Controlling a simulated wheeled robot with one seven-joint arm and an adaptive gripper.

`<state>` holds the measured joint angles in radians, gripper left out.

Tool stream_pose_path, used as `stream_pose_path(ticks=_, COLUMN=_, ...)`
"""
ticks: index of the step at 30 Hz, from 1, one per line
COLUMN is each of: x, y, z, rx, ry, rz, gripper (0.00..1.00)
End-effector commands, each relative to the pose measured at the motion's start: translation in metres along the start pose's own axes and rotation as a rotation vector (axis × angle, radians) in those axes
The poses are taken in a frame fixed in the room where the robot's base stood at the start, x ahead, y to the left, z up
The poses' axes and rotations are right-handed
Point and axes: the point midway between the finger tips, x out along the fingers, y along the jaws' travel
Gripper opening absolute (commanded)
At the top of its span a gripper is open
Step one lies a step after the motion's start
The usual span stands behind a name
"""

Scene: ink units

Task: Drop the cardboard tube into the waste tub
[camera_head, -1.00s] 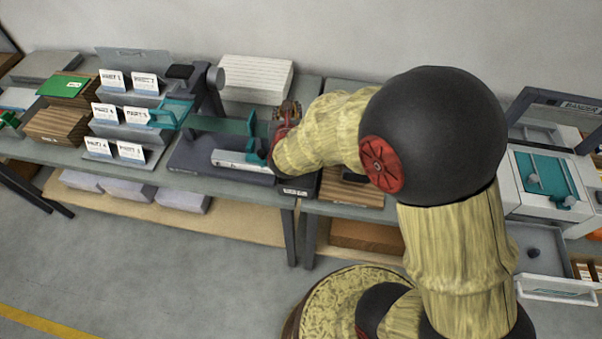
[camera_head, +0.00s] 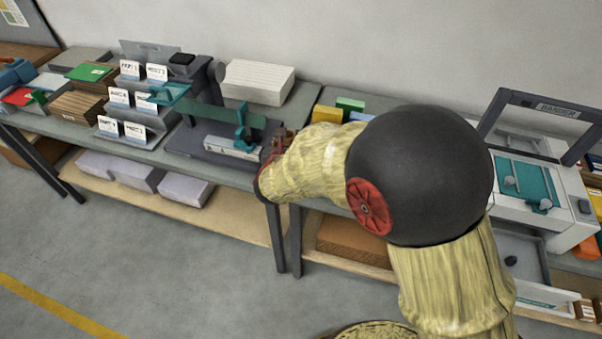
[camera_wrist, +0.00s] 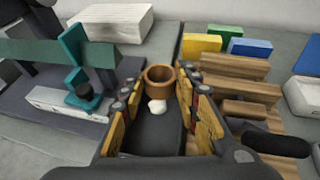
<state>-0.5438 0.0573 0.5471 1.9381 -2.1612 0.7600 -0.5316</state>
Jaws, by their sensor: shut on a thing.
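The cardboard tube (camera_wrist: 160,75) shows in the wrist view as a brown open-ended ring, held between the fingertips. My gripper (camera_wrist: 158,88) is shut on it, with a finger on each side. In the head view my gripper (camera_head: 278,146) is at the bench's front edge, right of the grey cutting machine, and the tube is hard to make out there. I cannot pick out the waste tub with certainty. A dark surface with a small white lump (camera_wrist: 157,106) shows between the fingers; I cannot tell whether it is the tub's inside.
The grey machine (camera_wrist: 60,103) with teal parts stands left of my gripper. A white paper stack (camera_head: 257,81) lies behind it. Wooden slats (camera_wrist: 235,68) and coloured blocks (camera_wrist: 202,45) lie to the right. A card rack (camera_head: 133,121) stands further left.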

Motion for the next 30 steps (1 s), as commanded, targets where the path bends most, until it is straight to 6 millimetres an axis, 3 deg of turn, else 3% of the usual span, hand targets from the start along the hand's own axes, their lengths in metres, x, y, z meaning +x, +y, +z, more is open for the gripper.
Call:
stream_pose_path(ticks=16, x=0.02, y=0.0, z=-0.049, rx=-0.002, ry=0.002, rz=0.0, gripper=0.2)
stream_pose_path(ticks=28, x=0.022, y=0.0, z=-0.054, rx=0.0, ry=0.0, rz=0.0, gripper=0.2)
stream_pose_path(ticks=29, x=0.022, y=0.0, z=-0.054, rx=0.0, ry=0.0, rz=0.0, gripper=0.33)
stream_pose_path(ticks=30, x=0.022, y=0.0, z=-0.054, rx=0.0, ry=0.0, rz=0.0, gripper=0.36)
